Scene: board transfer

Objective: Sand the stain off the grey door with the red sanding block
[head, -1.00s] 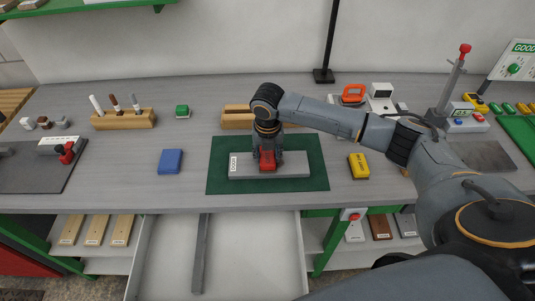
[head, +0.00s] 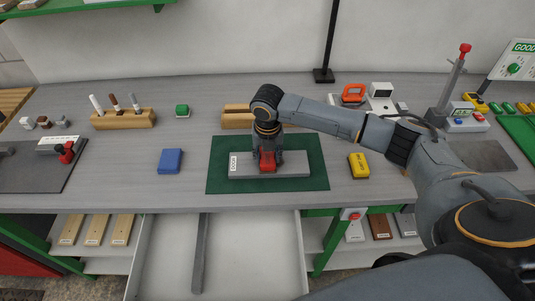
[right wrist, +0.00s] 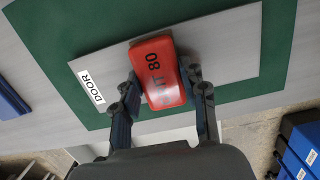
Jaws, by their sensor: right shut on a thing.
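The grey door (head: 297,167) is a flat slab lying on a green mat (head: 314,184), with a white "DOOR" label at its left end. It also shows in the right wrist view (right wrist: 215,45). My right gripper (head: 267,158) is over the middle of the door. It is shut on the red sanding block (right wrist: 158,72), which reads "80" and rests on or just over the door; the exact contact cannot be told. The block also shows in the head view (head: 267,162). No stain shows; the gripper and block cover part of the door. My left gripper is not in view.
A blue block (head: 171,161) lies left of the mat and a yellow block (head: 358,166) right of it. A green block (head: 182,111) and a wooden holder with markers (head: 124,119) stand behind. An open drawer (head: 250,250) is below the bench edge.

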